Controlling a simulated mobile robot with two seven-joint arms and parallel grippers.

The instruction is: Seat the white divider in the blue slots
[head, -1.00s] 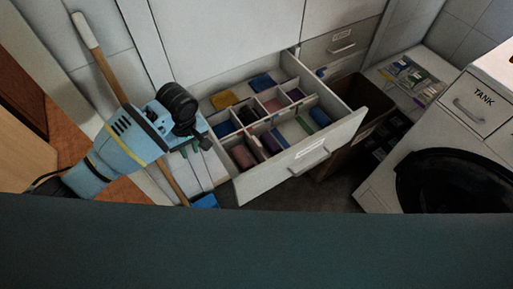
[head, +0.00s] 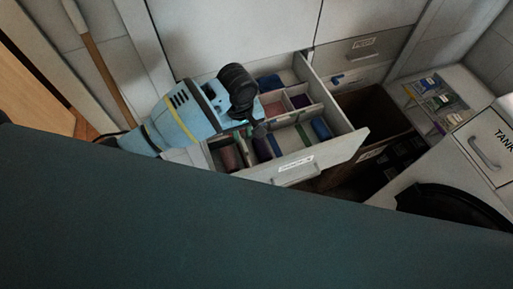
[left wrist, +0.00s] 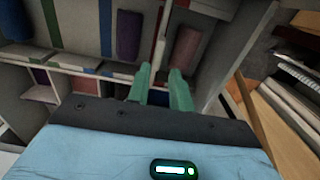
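The drawer (head: 335,150) is open. A white divider (left wrist: 159,52) stands between a purple roll (left wrist: 128,36) and a pink roll (left wrist: 187,46) in the left wrist view. A blue strip (left wrist: 106,26) runs along the drawer floor on the purple roll's other side, with a blue mark (left wrist: 118,76) on the cross rail. My left gripper (left wrist: 161,76), also in the head view (head: 258,130), is over the drawer. Its green fingers are apart, lined up with the divider's near end. I cannot tell whether they touch it. My right gripper is not in view.
A blue roll (head: 321,128) and a green strip (left wrist: 50,24) lie farther along the drawer. Small rear compartments hold coloured items. An open dark bin (head: 372,125) and a white TANK unit (head: 480,150) stand to the right. A broom handle (head: 98,58) leans at left.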

